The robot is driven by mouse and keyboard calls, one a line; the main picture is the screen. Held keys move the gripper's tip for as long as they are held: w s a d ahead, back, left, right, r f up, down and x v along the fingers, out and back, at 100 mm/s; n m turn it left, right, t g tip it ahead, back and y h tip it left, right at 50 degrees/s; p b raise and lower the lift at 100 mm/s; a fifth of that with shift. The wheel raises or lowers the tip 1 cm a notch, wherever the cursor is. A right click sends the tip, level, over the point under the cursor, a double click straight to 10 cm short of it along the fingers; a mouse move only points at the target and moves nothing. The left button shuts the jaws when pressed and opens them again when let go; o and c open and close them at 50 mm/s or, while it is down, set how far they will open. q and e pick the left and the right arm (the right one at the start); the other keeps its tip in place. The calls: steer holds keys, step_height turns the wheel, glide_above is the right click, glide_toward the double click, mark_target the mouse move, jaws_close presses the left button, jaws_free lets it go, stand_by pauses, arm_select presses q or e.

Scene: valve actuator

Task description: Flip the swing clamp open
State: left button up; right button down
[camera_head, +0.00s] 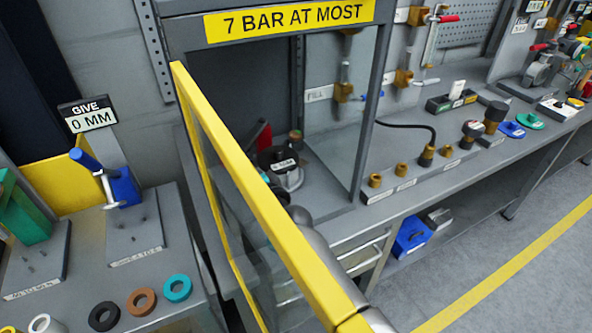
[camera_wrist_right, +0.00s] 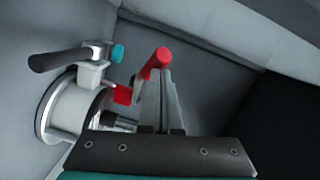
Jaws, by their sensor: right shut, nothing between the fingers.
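In the right wrist view, a round silver fixture (camera_wrist_right: 78,108) carries a metal bracket with a black lever (camera_wrist_right: 58,60) and a teal-tipped screw (camera_wrist_right: 117,54). Beside it is a red handle (camera_wrist_right: 155,63) with a red lower part (camera_wrist_right: 122,95). Which of these parts is the swing clamp I cannot tell for sure. My right gripper (camera_wrist_right: 163,82) is shut and empty, its fingertips close by the red handle; contact cannot be told. In the head view the fixture (camera_head: 288,178) stands inside the guarded cell, partly behind the yellow-edged door. My left gripper is not in view.
The yellow-edged door (camera_head: 260,195) stands across the foreground, with part of my right arm behind it. The cell's post (camera_head: 368,110) is to the right. The bench at right holds brass fittings (camera_head: 402,170) and a black hose. Coloured rings (camera_head: 141,301) lie on the left bench.

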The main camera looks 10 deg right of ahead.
steer(key=f+p+v, duration=0.1)
steer(key=v, duration=1.4)
steer(key=shift+r+p, duration=0.35)
steer(key=shift+r, duration=0.15)
